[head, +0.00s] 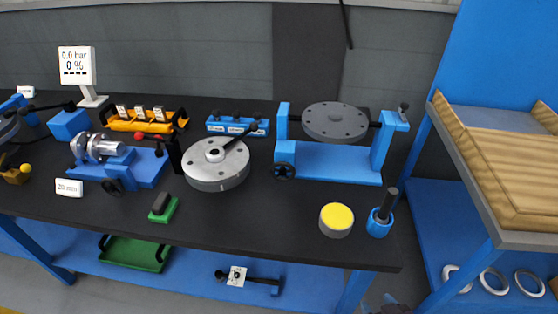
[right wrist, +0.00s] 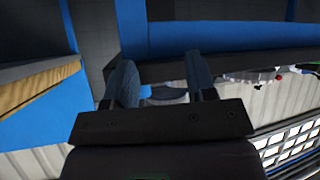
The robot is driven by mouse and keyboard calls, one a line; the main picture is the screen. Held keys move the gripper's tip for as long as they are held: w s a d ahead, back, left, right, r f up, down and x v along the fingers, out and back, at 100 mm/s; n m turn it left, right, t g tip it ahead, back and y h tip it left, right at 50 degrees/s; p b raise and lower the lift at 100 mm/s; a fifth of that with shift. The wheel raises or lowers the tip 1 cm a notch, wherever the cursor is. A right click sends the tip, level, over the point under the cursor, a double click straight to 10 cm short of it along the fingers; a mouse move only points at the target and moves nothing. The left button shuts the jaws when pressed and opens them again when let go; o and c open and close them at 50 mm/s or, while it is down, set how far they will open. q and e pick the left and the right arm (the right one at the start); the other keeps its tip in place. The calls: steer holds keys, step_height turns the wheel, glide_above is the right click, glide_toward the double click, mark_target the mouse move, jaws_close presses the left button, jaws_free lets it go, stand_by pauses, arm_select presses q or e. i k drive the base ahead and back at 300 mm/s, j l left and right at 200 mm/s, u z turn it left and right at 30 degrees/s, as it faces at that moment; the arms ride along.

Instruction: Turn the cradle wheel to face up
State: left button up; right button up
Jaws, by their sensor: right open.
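The blue cradle (head: 335,162) stands at the right of the dark bench, with two uprights. A grey round disc (head: 335,121) with small holes and a centre hub hangs between the uprights, roughly flat, its holed side showing. A small black handwheel (head: 283,171) is on the cradle's left front. A dark knob (head: 403,108) tops the right upright. My right gripper (head: 392,304) shows only in part at the bottom edge of the head view, below the bench front and away from the cradle. In the right wrist view its two fingers (right wrist: 162,88) are apart, with nothing held between them. My left gripper is out of view.
A yellow-topped cylinder (head: 337,218) and a blue holder (head: 379,222) with a dark handle stand before the cradle. A grey round flanged part (head: 215,163) with a lever sits left of it. A shelf (head: 495,130) with a wooden tray stands at right.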

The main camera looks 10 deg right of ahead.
mark_target(282, 171)
steer(key=k+l+u, duration=0.1)
steer(key=u, duration=0.3)
steer(key=k+l+u, duration=0.1)
steer(key=u, duration=0.3)
steer(key=k+l+u, duration=0.1)
steer(key=u, duration=0.3)
steer(key=l+u, duration=0.3)
steer(key=j, duration=0.1)
